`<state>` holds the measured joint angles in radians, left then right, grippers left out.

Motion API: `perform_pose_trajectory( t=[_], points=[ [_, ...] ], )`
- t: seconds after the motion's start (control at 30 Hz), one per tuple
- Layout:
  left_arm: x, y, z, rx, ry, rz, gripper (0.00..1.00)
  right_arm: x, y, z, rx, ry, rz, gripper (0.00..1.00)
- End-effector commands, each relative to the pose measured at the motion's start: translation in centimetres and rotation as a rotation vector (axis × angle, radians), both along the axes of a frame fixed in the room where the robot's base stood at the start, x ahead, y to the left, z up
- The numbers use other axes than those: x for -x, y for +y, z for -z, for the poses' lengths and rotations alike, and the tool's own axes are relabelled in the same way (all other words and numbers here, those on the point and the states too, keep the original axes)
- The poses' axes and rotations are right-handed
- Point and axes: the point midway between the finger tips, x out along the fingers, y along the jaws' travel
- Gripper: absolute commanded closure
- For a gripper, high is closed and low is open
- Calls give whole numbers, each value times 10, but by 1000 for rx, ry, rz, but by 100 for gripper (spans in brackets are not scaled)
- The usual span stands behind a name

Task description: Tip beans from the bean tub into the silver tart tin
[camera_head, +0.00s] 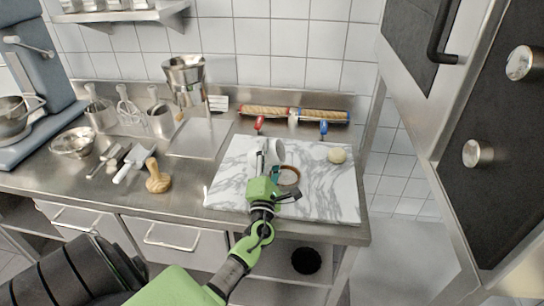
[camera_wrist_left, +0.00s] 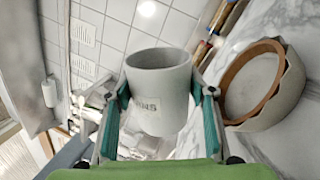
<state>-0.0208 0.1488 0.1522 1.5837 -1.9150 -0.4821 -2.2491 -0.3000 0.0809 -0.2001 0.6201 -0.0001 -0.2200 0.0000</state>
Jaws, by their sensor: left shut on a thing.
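My left gripper (camera_head: 266,168) is shut on a white tub (camera_head: 274,150), its pads on both sides of the wall. The tub also shows between the teal pads of the left gripper (camera_wrist_left: 161,103) in the left wrist view, with partly hidden lettering ending in "ANS" on the tub's side (camera_wrist_left: 158,82). Its mouth faces upward in that view; the beans inside cannot be made out. A round pale dish with a brown inner ring (camera_head: 289,177) sits on the marble board just right of the gripper. It shows at the right in the wrist view (camera_wrist_left: 290,100). My right gripper is not in view.
A steel funnel stand (camera_head: 186,75), utensils and a wooden tool (camera_head: 157,178) stand left.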

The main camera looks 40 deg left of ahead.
Motion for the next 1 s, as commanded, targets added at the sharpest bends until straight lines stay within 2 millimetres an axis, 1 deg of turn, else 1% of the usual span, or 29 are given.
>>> perform_pose_trajectory(
  t=[0.33,0.4,0.47,0.6,0.73,0.9,0.97,1.0],
  points=[
    [-1,9,-3,-27,10,0,83,0,0,0,0,0,0,40],
    [-1,8,-8,0,-5,0,83,0,0,-5,0,0,0,40],
    [-1,8,-16,68,-40,0,83,0,0,-14,0,0,0,40],
    [-1,7,-38,297,-157,0,83,0,0,-40,0,0,1,40],
    [-1,8,-45,452,-235,1,83,0,1,-53,-1,0,1,40],
    [-1,8,-46,529,-273,1,83,0,1,-58,-2,0,1,40],
    [-1,8,-52,575,-298,1,83,0,1,-65,-2,0,1,40],
    [-1,8,-58,624,-324,1,83,0,1,-72,-2,0,1,40]
  ],
)
